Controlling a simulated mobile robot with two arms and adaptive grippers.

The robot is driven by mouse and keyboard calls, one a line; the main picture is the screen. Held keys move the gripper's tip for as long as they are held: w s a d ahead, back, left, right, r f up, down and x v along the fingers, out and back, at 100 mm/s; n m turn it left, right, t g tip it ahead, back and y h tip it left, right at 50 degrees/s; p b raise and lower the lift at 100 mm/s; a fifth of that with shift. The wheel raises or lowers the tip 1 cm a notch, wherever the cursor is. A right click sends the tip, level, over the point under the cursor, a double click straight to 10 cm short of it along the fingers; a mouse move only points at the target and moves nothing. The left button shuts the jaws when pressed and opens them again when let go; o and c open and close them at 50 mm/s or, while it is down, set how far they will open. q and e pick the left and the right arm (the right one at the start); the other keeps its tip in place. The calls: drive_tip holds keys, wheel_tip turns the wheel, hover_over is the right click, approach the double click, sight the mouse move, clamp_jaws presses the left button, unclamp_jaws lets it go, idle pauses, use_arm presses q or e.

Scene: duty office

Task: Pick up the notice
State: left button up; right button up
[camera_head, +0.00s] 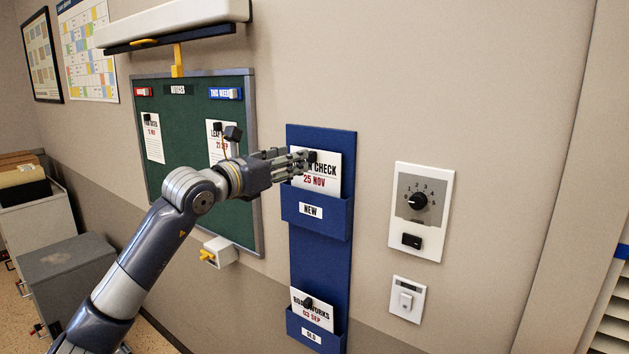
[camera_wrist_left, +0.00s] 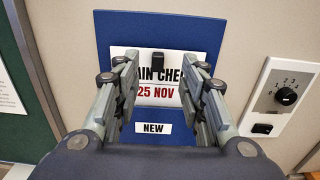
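The notice (camera_head: 319,182), a white card reading "CHECK" and "25 NOV", stands in the blue pocket labelled NEW, its lower edge hidden by the pocket front. A black tab (camera_wrist_left: 157,62) sits on its upper part. The notice also shows in the left wrist view (camera_wrist_left: 158,83). My left gripper (camera_head: 302,163) is in front of the notice at the tab's height. In the left wrist view the left gripper's fingers (camera_wrist_left: 160,78) are apart, one on each side of the tab, with a gap visible to it. Contact with the card cannot be told. My right gripper is not in view.
A lower pocket labelled OLD (camera_head: 316,334) holds another card (camera_head: 312,311). A green board (camera_head: 190,190) with pinned notices is behind my left arm. A dial panel (camera_head: 421,212) and a switch (camera_head: 406,299) are right of the holder. A white wall unit (camera_head: 175,22) overhangs the board.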

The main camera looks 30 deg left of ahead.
sight(314, 150)
use_arm(q)
drive_tip(key=w+p, duration=0.2)
drive_tip(key=w, duration=0.1)
drive_tip(key=w+p, duration=0.2)
drive_tip(key=w, duration=0.1)
drive_tip(key=shift+r, duration=0.2)
drive_tip(key=shift+w+d+f, duration=0.1)
drive_tip(key=shift+w+f, duration=0.15)
drive_tip(key=shift+w, duration=0.05)
clamp_jaws()
